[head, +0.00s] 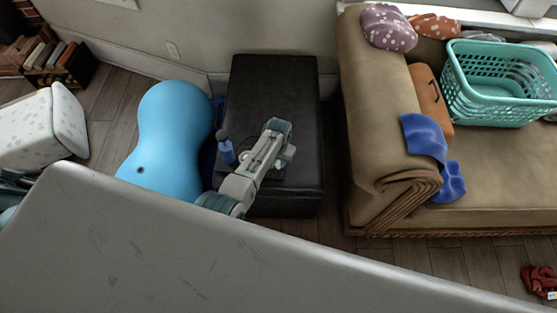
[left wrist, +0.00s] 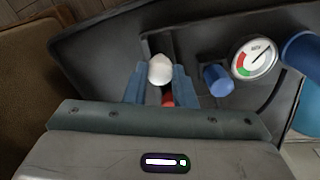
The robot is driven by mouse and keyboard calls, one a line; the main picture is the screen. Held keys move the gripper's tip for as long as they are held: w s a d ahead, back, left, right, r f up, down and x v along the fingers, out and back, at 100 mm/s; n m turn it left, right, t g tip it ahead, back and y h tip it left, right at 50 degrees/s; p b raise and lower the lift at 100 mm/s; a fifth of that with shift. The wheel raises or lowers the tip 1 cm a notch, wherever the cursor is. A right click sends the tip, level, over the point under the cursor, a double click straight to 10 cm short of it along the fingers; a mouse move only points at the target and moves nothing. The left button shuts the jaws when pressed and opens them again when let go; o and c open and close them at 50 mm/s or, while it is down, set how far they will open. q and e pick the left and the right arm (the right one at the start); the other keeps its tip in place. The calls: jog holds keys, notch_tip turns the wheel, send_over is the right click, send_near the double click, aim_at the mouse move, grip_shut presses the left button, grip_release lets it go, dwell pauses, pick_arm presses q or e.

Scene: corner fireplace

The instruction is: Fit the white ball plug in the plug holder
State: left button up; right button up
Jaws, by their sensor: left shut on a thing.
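The white ball plug (left wrist: 160,69) shows in the left wrist view as a small rounded white piece between the fingertips. My left gripper (left wrist: 160,84) is shut on it, with a blue-grey finger on each side. A small red piece (left wrist: 168,98) shows just behind the plug, between the fingers; I cannot tell whether it is part of the holder. A dark plate with a raised black strip lies beneath the plug. In the head view my left arm reaches over the black ottoman (head: 272,80); fingertips and plug are hidden there. I cannot make out the plug holder clearly.
A blue pump (head: 226,152) stands on the ottoman beside my arm. In the wrist view a round gauge (left wrist: 254,58) and a blue cylinder (left wrist: 218,79) are right of the gripper. A blue peanut-shaped ball (head: 165,130) lies left; a tan sofa (head: 370,100) stands right.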

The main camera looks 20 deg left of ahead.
pick_arm(q)
jog(key=shift+f+b, duration=0.65)
jog(key=shift+f, duration=0.3)
dwell(0.3)
jog(key=o, duration=1)
jog(key=shift+c, duration=0.2)
